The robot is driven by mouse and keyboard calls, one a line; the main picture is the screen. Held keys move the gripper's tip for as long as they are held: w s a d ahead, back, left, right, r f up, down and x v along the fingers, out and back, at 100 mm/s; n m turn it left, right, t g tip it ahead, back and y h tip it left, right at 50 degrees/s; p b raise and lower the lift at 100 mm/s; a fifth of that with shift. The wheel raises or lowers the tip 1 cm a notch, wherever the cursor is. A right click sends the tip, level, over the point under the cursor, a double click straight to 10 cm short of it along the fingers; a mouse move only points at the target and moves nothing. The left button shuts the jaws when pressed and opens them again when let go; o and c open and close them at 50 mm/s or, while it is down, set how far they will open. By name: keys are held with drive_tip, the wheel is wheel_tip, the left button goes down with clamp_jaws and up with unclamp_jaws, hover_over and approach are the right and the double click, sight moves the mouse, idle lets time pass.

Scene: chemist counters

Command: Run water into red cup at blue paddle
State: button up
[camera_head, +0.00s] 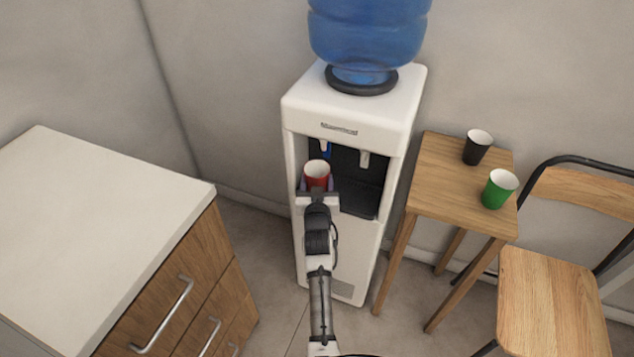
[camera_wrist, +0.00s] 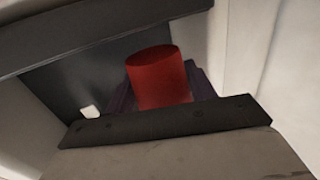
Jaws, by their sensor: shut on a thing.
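The red cup (camera_head: 317,175) is upright inside the dispenser's recess, on its left side, with its white inside showing in the head view. My gripper (camera_head: 318,187) is shut on it from the front; the cup also shows between the fingers in the wrist view (camera_wrist: 158,78). The blue paddle (camera_head: 326,149) is at the top left of the recess, just above and slightly right of the cup's rim. I cannot tell whether the cup touches it. The water dispenser (camera_head: 345,130) is white with a blue bottle (camera_head: 368,30) on top. No water stream is visible.
A white paddle (camera_head: 365,158) hangs right of the blue one. A small wooden table (camera_head: 440,185) at the right holds a black cup (camera_head: 477,147) and a green cup (camera_head: 498,190). A chair (camera_head: 550,290) stands beside it. A white-topped counter (camera_head: 90,225) is at the left.

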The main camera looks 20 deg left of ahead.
drive_tip(key=s+b, duration=0.4)
drive_tip(key=s, duration=0.6)
drive_tip(key=shift+a, duration=0.2)
idle(1.2)
